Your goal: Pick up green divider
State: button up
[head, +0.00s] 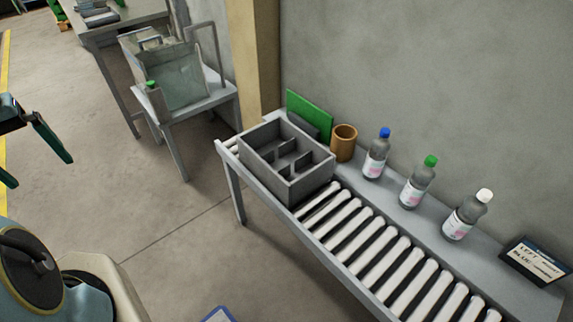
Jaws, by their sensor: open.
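A flat green panel (309,113), which looks like the green divider, leans upright against the wall at the far left end of the roller bench. Its lower part is hidden behind a dark grey panel (300,126) and the grey compartment box (268,160). My gripper (8,150) shows only in part at the left edge, over the floor and far from the panel. It is open with nothing seen between its fingers.
A brown cup (343,143) stands right of the panel, then bottles with blue (376,155), green (418,184) and white (467,215) caps. A small sign (533,262) stands at the right.

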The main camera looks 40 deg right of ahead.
aim_at(324, 122)
jog(key=i+l+z, duration=0.2)
jog(key=i+z, duration=0.15)
jog(key=i, duration=0.7)
jog(key=i+j+z, duration=0.1)
jog(key=i+z, duration=0.25)
jog(key=i, duration=0.7)
